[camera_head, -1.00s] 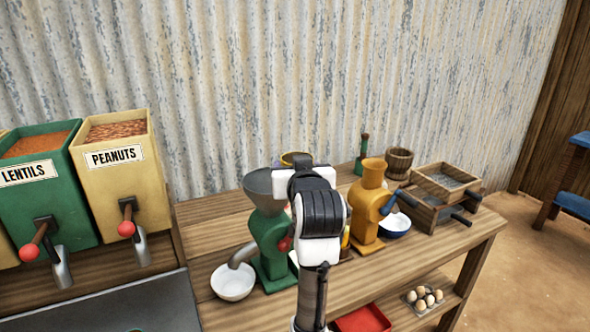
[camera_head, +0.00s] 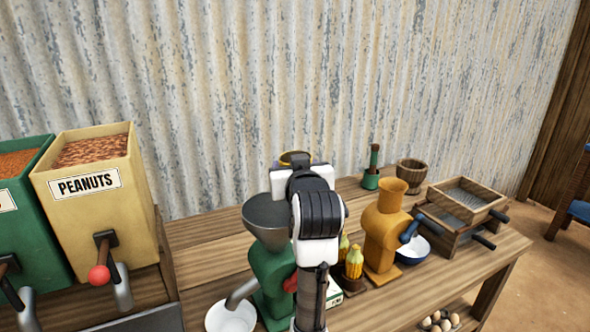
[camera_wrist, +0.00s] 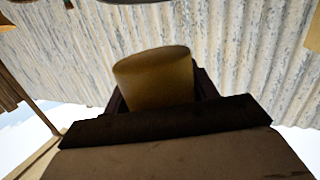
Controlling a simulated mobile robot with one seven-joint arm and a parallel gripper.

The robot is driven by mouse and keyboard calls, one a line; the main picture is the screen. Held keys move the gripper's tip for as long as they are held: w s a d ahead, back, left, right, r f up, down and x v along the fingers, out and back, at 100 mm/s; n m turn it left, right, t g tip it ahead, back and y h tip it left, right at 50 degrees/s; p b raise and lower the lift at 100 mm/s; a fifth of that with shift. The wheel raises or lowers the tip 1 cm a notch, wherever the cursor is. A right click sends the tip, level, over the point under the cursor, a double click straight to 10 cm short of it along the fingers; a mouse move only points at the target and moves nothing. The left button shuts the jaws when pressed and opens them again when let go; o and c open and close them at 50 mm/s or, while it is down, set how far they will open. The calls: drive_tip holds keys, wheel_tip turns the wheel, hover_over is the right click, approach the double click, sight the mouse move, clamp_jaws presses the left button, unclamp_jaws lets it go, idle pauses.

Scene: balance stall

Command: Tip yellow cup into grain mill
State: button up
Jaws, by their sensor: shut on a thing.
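The yellow cup (camera_wrist: 154,80) is between the jaws of my gripper (camera_wrist: 160,98) in the wrist view. In the head view only a bit of the cup's yellow rim (camera_head: 295,157) shows behind my gripper (camera_head: 296,168); my wrist hides the rest. A green grain mill (camera_head: 268,262) with a grey funnel hopper (camera_head: 266,214) stands on the wooden table, just left of my arm. The gripper is above and to the right of the hopper. An orange mill (camera_head: 386,232) stands farther right. I cannot see what is in the cup.
A white bowl (camera_head: 230,318) is under the green mill's spout. Corn cobs (camera_head: 354,262) stand right of my arm. A blue-rimmed bowl (camera_head: 413,250), wooden sieve boxes (camera_head: 462,212) and a mortar (camera_head: 410,175) are at right. A peanut bin (camera_head: 95,205) stands left; corrugated wall behind.

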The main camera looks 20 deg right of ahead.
drive_tip(key=shift+a+f+n+t+h+b, duration=0.15)
drive_tip(key=shift+f+n+t+b, duration=0.15)
drive_tip(key=shift+n+b, duration=0.65)
drive_tip(key=shift+a+f+n+t+h+b, duration=0.2)
drive_tip(key=shift+n+b, duration=0.25)
drive_tip(key=shift+b, duration=0.85)
drive_tip(key=shift+d+n+t+b, duration=0.25)
drive_tip(key=shift+n+t+b, duration=0.25)
drive_tip(key=shift+n+b, duration=1.2)
drive_tip(key=shift+n+t+b, duration=0.4)
drive_tip(key=shift+n+b, duration=0.6)
drive_tip(key=shift+b, duration=0.45)
